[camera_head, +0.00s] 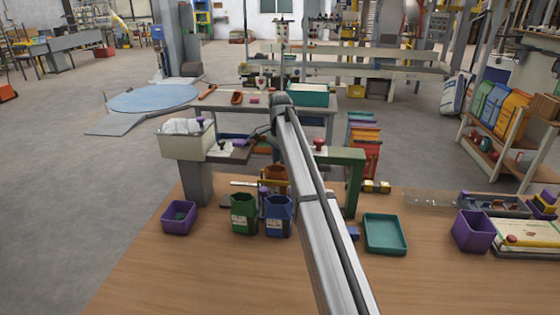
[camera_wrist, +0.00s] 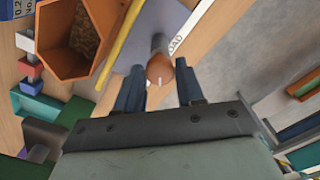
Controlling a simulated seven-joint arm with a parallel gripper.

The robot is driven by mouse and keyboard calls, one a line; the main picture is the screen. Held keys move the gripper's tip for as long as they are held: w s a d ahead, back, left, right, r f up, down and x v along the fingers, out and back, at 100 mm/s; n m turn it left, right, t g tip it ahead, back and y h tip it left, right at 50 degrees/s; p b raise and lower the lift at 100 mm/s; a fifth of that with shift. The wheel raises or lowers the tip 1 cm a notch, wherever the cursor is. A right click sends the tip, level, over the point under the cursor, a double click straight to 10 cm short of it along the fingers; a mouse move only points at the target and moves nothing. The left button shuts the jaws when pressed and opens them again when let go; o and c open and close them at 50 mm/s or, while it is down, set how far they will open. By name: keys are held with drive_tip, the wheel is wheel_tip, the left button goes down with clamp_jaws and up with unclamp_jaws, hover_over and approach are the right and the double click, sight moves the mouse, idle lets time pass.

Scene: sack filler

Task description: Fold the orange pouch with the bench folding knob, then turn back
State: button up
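The orange pouch (camera_wrist: 68,62) is open at the top and holds brown grains at the upper left of the wrist view. In the head view the orange pouch (camera_head: 272,174) stands behind the blue pouch, partly hidden. A rounded orange-brown knob (camera_wrist: 160,68) on a grey stem, seemingly the folding knob, stands beside the pouch on a grey-blue plate (camera_wrist: 168,22). My gripper (camera_wrist: 158,92) is open, with the knob showing between its fingers; I cannot tell whether they touch it. In the head view my arm hides the gripper.
A green pouch (camera_head: 243,218) and a blue pouch (camera_head: 278,220) stand in front of the orange one. A green frame (camera_head: 353,178) with a red knob (camera_head: 319,144) stands right of my arm. A purple bin (camera_head: 178,220) and a teal tray (camera_head: 386,250) flank them.

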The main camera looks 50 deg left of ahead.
drive_tip(key=o, duration=0.3)
drive_tip(key=shift+o, duration=0.2)
drive_tip(key=shift+r, duration=0.1)
wheel_tip(320, 180, up, 14)
drive_tip(key=shift+f, duration=0.2)
idle(0.4)
